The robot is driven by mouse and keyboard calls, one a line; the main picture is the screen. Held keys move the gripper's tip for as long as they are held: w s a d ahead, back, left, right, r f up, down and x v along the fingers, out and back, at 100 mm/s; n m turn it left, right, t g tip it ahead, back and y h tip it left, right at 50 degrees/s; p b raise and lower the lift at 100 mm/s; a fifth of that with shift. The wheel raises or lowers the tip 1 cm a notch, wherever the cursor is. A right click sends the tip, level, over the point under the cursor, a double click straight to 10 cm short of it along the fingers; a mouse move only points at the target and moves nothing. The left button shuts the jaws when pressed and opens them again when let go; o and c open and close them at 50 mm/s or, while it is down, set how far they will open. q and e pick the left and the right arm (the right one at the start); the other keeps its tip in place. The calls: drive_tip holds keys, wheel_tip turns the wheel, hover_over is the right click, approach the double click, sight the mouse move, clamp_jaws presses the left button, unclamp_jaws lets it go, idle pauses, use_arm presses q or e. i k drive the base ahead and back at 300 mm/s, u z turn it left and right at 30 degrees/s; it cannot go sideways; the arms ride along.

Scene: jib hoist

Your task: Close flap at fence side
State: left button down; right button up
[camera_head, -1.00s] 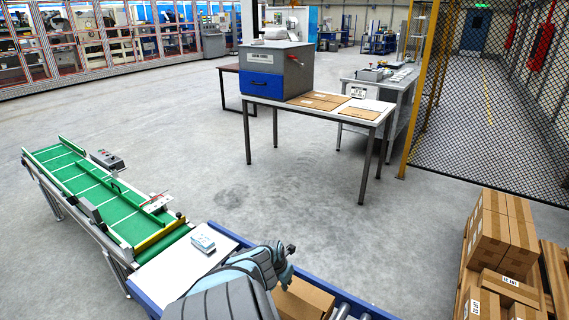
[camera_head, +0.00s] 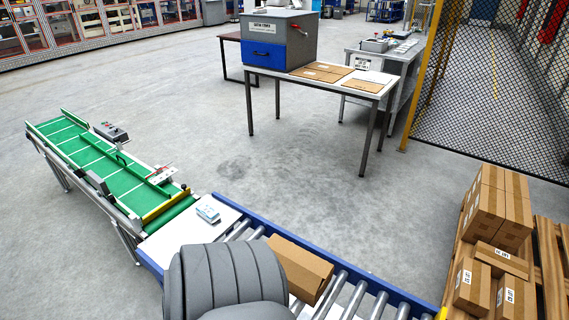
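A brown cardboard box (camera_head: 303,262) sits on the roller conveyor (camera_head: 352,300) at the lower middle. Its near left part is hidden behind my grey arm. The visible top looks like a brown panel; I cannot tell which flaps are open or shut. The mesh fence (camera_head: 490,95) with yellow posts stands at the upper right, beyond the box. Neither of my grippers shows in this view.
A green belt conveyor (camera_head: 110,172) joins a white plate (camera_head: 185,240) at left, with a small pale packet (camera_head: 207,213) on it. Stacked cartons (camera_head: 495,210) stand on a wooden pallet (camera_head: 545,260) at right. A table (camera_head: 345,88) stands behind. The floor between is clear.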

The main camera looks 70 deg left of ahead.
sight(308, 281)
drive_tip(key=u, duration=2)
drive_tip(key=i, duration=0.1)
drive_tip(key=z, duration=0.55)
